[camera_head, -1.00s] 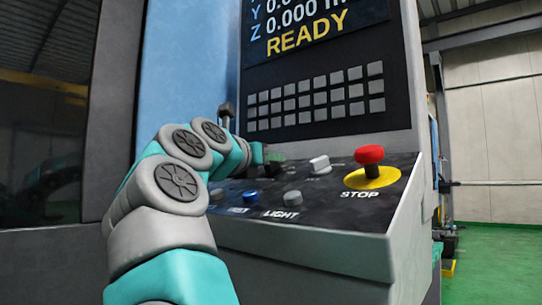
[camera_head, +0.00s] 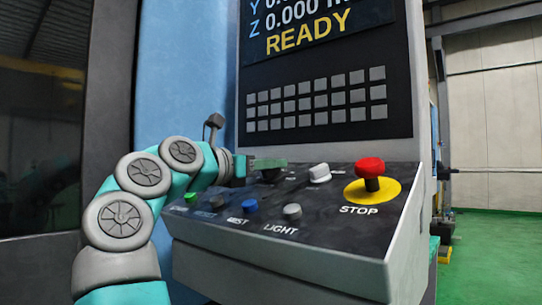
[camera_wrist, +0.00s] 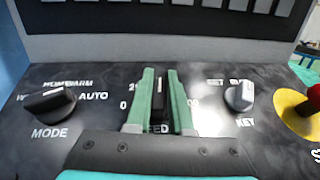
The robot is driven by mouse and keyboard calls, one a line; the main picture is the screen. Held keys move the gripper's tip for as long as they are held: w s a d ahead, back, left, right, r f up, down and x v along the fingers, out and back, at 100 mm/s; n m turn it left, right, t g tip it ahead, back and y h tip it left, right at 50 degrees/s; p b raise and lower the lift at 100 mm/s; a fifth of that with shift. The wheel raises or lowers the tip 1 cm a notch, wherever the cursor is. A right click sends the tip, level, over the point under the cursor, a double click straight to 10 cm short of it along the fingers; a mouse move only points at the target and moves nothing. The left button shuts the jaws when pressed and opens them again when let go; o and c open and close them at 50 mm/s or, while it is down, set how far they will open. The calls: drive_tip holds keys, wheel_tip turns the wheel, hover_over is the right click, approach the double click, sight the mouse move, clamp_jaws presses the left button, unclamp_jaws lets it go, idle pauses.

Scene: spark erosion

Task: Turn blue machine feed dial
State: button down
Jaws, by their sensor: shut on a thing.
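The feed dial (camera_wrist: 158,108) is a black knob on the sloped control panel, between the scale marks "2." and "0" on the left and "00" on the right. My gripper (camera_wrist: 161,100) has a green finger on each side of the dial and is shut on it. In the head view my gripper (camera_head: 266,163) reaches over the panel from the left, and the dial (camera_head: 270,175) shows just below the fingers. The blue machine (camera_head: 187,70) stands behind my arm.
The red stop button (camera_head: 370,170) stands on a yellow disc further right. Green, blue and grey buttons (camera_head: 250,205) line the panel's front.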

drive_tip(key=shift+m+g+h+p, duration=0.4)
drive_tip(key=shift+m+g+p, duration=0.1)
drive_tip(key=shift+m+p, duration=0.2)
drive_tip(key=c, duration=0.8)
unclamp_jaws()
drive_tip(key=v, duration=0.7)
drive_tip(key=shift+s+a, duration=0.25)
drive_tip(key=shift+a, duration=0.05)
